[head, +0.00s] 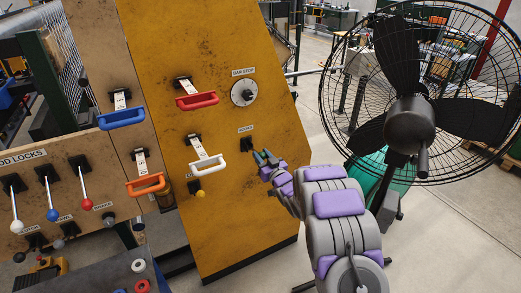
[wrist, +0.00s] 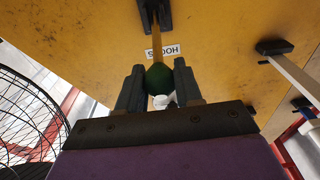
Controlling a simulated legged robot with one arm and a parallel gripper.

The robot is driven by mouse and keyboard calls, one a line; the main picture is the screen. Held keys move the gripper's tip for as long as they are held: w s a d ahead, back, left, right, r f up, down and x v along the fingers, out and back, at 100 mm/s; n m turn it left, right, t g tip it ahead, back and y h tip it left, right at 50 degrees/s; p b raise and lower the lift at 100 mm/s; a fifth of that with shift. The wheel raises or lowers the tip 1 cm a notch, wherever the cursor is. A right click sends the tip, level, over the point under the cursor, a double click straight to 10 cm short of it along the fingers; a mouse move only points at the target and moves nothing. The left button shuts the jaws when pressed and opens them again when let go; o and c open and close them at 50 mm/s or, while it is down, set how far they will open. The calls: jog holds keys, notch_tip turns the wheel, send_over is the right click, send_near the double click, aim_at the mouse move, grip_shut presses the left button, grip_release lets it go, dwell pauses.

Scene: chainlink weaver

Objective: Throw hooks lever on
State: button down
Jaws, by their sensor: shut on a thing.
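The hooks lever has a dark green ball knob (wrist: 159,77) on a brass-coloured shaft (wrist: 156,42), which comes from a black mount on the yellow panel. A HOOKS label (wrist: 163,52) sits beside the shaft, upside down in the wrist view. My gripper (wrist: 158,70) has its two black fingers on either side of the green knob and is shut on it. In the head view my gripper (head: 264,157) reaches the panel's right part, just below and right of the lever's black mount (head: 246,143). The knob is mostly hidden there by the fingers.
The yellow panel (head: 215,225) also bears a red handle (head: 197,101), a white handle (head: 207,163), a round dial (head: 243,93) and a yellow knob (head: 200,193). Rod lock levers (head: 48,190) stand at left. A caged fan (head: 410,125) is close on the right of my arm.

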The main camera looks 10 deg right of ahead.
notch_tip(320, 180, down, 11)
jog(key=w+t+y+p, duration=0.1)
jog(key=t, duration=0.2)
jog(key=shift+w+a+r, duration=0.2)
jog(key=shift+a, duration=0.05)
dwell(0.4)
jog(key=shift+r+t, duration=0.2)
jog(key=shift+t, duration=0.1)
jog(key=c, duration=0.9)
grip_release()
jog(key=shift+w, duration=0.1)
jog(key=shift+o, duration=0.5)
jog(key=p+v, duration=0.5)
jog(key=v, duration=1.2)
jog(key=shift+d+f, duration=0.15)
jog(key=shift+f, duration=0.1)
